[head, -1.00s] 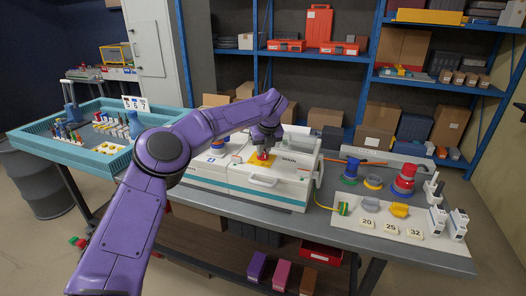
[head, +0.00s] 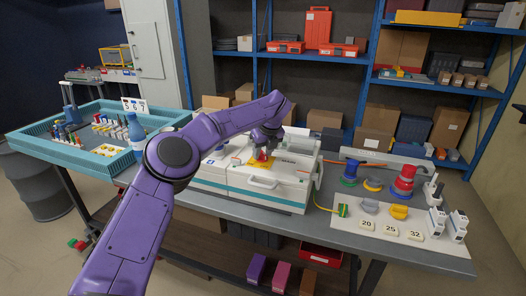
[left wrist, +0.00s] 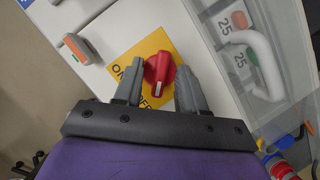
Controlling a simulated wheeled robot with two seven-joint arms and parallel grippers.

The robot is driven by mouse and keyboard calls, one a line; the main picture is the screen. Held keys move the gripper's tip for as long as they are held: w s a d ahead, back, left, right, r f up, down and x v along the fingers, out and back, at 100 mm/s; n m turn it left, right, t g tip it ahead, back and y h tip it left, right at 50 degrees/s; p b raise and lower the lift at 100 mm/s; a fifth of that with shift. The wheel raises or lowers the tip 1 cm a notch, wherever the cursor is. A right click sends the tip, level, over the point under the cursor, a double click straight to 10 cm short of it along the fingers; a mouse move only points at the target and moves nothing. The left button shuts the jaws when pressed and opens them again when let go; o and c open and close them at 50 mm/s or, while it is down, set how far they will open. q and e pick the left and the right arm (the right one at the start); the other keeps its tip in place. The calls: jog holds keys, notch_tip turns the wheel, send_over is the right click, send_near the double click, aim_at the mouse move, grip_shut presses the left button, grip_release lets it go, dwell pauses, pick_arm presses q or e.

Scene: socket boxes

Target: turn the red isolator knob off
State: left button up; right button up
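The red isolator knob (left wrist: 159,70) sits on a yellow plate (left wrist: 128,72) with dark lettering, partly hidden by a finger. The knob's handle runs nearly up and down in the left wrist view, with a white mark at its lower end. The knob also shows in the head view (head: 262,155), on the white socket box (head: 240,178). My left gripper (left wrist: 160,66) is open, with one grey finger on each side of the knob. Gaps show between the fingers and the knob in this view. My right gripper is in neither view.
A white handle (left wrist: 258,62) and numbered labels lie right of the knob in the wrist view; an orange-and-grey switch (left wrist: 76,48) is at left. A blue-green tray (head: 75,160) stands left of the box. Plugs and a numbered board (head: 380,232) lie right.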

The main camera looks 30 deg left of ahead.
pick_arm(q)
jog(key=shift+r, duration=0.1)
jog(key=v, duration=1)
jog(key=shift+b, duration=0.4)
jog(key=shift+d+r, duration=0.1)
jog(key=shift+d, duration=0.05)
